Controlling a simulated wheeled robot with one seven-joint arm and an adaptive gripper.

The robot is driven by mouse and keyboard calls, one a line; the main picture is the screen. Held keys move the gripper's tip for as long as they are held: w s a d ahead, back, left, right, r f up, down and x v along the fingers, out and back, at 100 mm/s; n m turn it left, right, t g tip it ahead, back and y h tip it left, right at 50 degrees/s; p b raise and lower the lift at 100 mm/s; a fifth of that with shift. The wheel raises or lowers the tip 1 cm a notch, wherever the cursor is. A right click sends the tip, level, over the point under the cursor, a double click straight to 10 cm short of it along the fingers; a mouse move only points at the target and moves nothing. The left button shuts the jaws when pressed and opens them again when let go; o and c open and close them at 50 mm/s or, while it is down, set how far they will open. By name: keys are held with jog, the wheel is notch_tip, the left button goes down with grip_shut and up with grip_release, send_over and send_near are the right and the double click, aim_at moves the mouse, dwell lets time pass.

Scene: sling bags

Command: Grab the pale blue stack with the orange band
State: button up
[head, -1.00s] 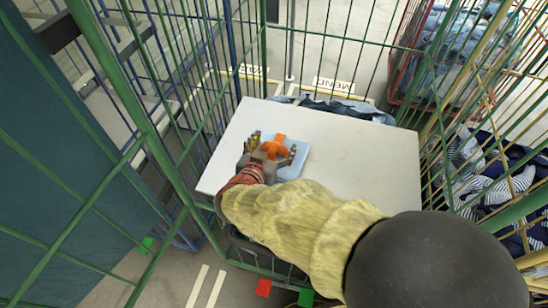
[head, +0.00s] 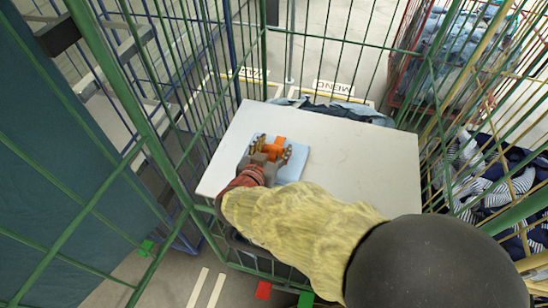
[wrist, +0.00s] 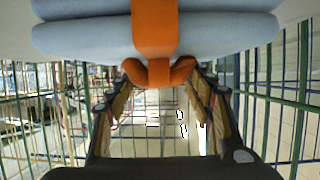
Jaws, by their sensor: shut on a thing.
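The pale blue stack (head: 293,170) is a folded, layered bundle on the left part of the white board. An orange band (head: 278,142) runs across it and has a knot. In the wrist view, the stack (wrist: 85,37) fills the top, with the orange band (wrist: 154,25) down its middle and the knot (wrist: 150,72) below. My gripper (head: 272,151) is at the stack, its fingers on either side of the orange knot and shut on it. In the wrist view, my gripper (wrist: 160,78) has one finger on each side of the knot. I cannot tell whether the stack is lifted.
The white board (head: 365,155) is otherwise bare, with free room right of the stack. Green wire cage walls (head: 340,38) surround it. Blue cloth (head: 345,112) shows behind its far edge. Striped and navy clothes (head: 490,175) lie in a cage at the right.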

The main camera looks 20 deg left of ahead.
grip_shut()
jog(key=shift+r, duration=0.15)
dwell(0.4)
